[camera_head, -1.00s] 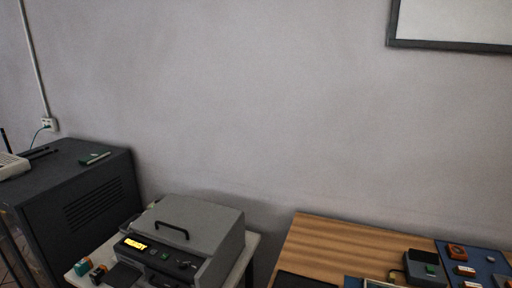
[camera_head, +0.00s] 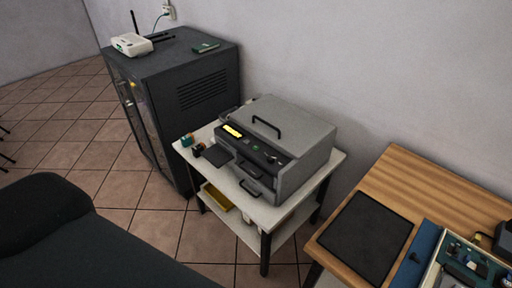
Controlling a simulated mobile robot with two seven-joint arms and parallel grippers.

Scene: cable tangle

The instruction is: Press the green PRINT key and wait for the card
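A grey card printer (camera_head: 297,128) with a black top handle stands on a small white table (camera_head: 262,212). Its dark front panel carries a lit yellow display (camera_head: 232,130), whose text is too small to read now. A small green key (camera_head: 256,148) shows on the panel, right of the display. A flat black tray (camera_head: 219,155) juts out at the printer's front left. I see no card on it. Neither of my grippers is in view, and nothing touches the printer.
A dark cabinet (camera_head: 209,97) with a white router (camera_head: 132,44) stands to the left. A wooden bench (camera_head: 440,182) with a black mat (camera_head: 366,238) is at the right. A large dark rounded shape (camera_head: 70,230), unclear to me, fills the lower left. Tiled floor lies between.

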